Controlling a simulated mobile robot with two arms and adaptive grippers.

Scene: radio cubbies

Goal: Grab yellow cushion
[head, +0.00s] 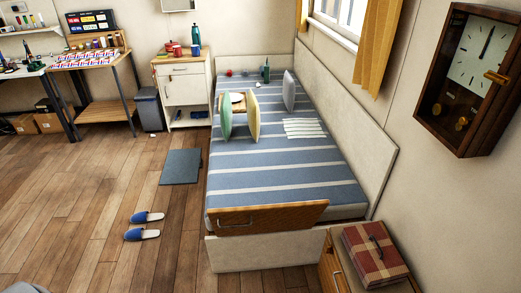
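The yellow cushion (253,116) stands on edge on the blue striped bed (285,175), left of the bed's middle. A green cushion (225,117) stands upright just left of it, at the bed's left edge. A small wooden tray or board (238,107) shows partly between and behind these two cushions. A grey cushion (289,91) stands farther back to the right. Neither of my grippers is in view.
Blue slippers (143,234) and a dark mat (181,167) lie on the floor left of the bed. A wooden panel (268,217) crosses the bed's near end. A cabinet with a plaid case (375,253) stands near right. The left floor is mostly clear.

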